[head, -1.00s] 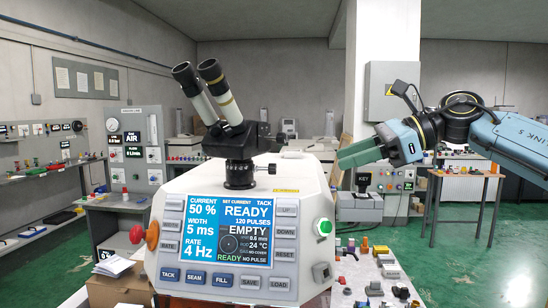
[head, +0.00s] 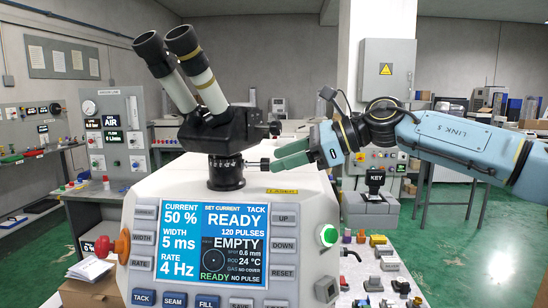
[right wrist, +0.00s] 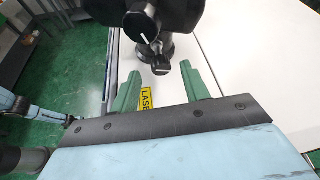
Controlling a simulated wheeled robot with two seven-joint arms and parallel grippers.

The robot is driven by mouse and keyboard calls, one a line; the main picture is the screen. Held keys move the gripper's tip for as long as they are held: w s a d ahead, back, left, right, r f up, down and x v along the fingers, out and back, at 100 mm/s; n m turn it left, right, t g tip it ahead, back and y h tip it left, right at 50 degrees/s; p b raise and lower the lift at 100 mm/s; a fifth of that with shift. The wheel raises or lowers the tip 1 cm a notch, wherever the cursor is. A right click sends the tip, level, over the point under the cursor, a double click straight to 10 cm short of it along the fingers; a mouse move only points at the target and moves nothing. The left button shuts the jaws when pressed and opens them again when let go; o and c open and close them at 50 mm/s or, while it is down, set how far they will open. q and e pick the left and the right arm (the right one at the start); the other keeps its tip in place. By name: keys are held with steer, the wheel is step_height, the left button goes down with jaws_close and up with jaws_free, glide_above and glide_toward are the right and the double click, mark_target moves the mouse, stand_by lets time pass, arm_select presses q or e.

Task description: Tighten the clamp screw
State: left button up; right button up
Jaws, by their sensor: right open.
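The clamp screw (head: 258,163) is a small dark screw with a silvery shaft, sticking out to the right from the collar under the black-and-white binocular microscope (head: 200,90). My right gripper (head: 274,158) has green fingers and comes in from the right, its tips at the screw's outer end. In the right wrist view, the gripper (right wrist: 161,70) is open, and the dark head of the clamp screw (right wrist: 160,69) shows between its fingertips with a gap on both sides. My left gripper is not in the head view.
The microscope stands on a white machine (head: 160,215) whose screen (head: 212,240) reads READY and EMPTY. A table with several small parts (head: 375,265) stands to the right.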

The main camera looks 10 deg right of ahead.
mark_target(265, 165)
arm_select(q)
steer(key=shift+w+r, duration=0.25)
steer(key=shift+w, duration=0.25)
arm_select(e)
steer(key=shift+x, duration=1.35)
steer(key=shift+c, duration=0.5)
steer(key=c, duration=0.9)
steer(key=m+p, duration=0.1)
steer(key=p, duration=0.1)
steer(key=m+g+p, duration=0.1)
steer(key=p, duration=0.2)
steer(key=shift+w+d+r+g, duration=0.1)
steer(key=shift+w+r+g, duration=0.1)
steer(key=shift+g, duration=0.1)
steer(key=shift+w+m+g+p, duration=0.1)
steer(key=shift+m+g+p, duration=0.4)
steer(key=shift+m+p, duration=0.4)
arm_select(q)
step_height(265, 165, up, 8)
steer(key=p, duration=0.1)
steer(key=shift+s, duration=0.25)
arm_select(e)
steer(key=shift+f+m+g+y, duration=0.1)
steer(key=shift+m+g+y, duration=0.2)
steer(key=shift+m+y, duration=0.1)
steer(key=o, duration=1)
steer(key=shift+f, duration=0.1)
